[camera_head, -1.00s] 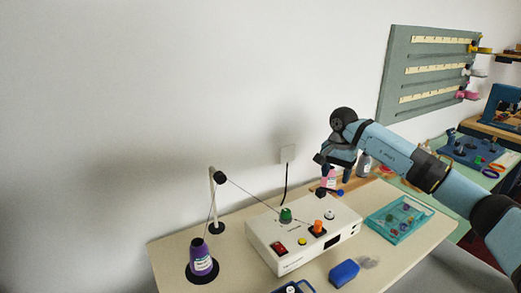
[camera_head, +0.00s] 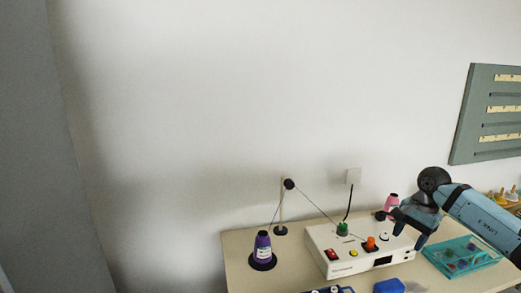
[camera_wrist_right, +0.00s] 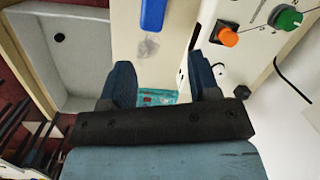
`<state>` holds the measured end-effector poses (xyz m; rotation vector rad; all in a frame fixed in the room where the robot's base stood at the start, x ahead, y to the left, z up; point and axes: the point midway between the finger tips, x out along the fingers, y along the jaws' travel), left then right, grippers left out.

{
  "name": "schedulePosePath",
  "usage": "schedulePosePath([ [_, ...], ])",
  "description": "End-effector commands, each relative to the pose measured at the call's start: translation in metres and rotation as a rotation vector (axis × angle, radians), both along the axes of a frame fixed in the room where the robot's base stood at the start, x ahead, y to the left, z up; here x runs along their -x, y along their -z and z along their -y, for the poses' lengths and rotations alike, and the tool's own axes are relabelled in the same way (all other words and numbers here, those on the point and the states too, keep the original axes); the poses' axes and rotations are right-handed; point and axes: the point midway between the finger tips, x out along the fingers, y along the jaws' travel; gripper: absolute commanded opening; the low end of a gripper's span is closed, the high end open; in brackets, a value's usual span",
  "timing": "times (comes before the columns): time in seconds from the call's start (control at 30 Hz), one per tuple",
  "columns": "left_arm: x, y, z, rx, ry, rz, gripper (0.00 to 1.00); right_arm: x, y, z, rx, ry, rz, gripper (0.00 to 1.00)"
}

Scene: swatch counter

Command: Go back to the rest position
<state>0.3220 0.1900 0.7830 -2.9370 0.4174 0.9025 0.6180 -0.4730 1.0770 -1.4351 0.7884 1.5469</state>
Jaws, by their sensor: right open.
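My right gripper (camera_head: 409,236) is open, with nothing between its fingers. In the head view it hangs over the right end of the white control box (camera_head: 345,262), pointing down. In the right wrist view its two dark blue fingers (camera_wrist_right: 162,78) stand apart, with part of the teal tray (camera_wrist_right: 158,97) seen between them, farther down. I cannot tell exactly how high the fingers are above the box. My left gripper is not in view.
A purple thread cone (camera_head: 263,246) stands left of the box, its thread running over a post. A pink cone (camera_head: 391,203) is behind the gripper. The teal tray (camera_head: 484,268) lies right; a blue block (camera_head: 389,286) lies in front. The wall is behind.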

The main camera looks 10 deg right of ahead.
Motion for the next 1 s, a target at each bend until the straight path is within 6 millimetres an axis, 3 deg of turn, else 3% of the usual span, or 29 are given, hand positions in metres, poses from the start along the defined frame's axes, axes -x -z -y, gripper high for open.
schedulePosePath([
  [0.23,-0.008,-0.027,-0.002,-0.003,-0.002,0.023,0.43,0.025,0.051,-0.142,-0.523,0.178,-0.075,0.56],
  [0.3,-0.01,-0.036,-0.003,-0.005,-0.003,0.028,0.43,0.042,0.059,-0.192,-0.738,0.297,-0.158,0.56],
  [0.43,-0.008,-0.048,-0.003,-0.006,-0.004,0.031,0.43,0.072,0.055,-0.263,-1.14,0.604,-0.397,0.56],
  [0.5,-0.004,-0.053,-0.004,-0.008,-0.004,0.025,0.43,0.086,0.049,-0.286,-1.335,0.799,-0.565,0.56],
  [0.6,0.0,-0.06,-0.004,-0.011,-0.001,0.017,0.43,0.102,0.046,-0.302,-1.576,1.112,-0.847,0.56],
  [0.67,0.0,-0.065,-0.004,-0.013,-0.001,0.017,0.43,0.11,0.048,-0.304,-1.699,1.314,-1.037,0.56],
  [0.8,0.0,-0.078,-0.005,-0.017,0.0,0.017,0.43,0.138,0.072,-0.293,-1.899,1.826,-1.535,0.56],
  [0.83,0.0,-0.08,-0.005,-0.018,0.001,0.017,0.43,0.146,0.081,-0.29,1.862,-1.881,1.596,0.56],
  [1.0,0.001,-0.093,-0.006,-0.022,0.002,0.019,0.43,0.211,0.139,-0.274,1.136,-1.53,1.359,0.56],
])
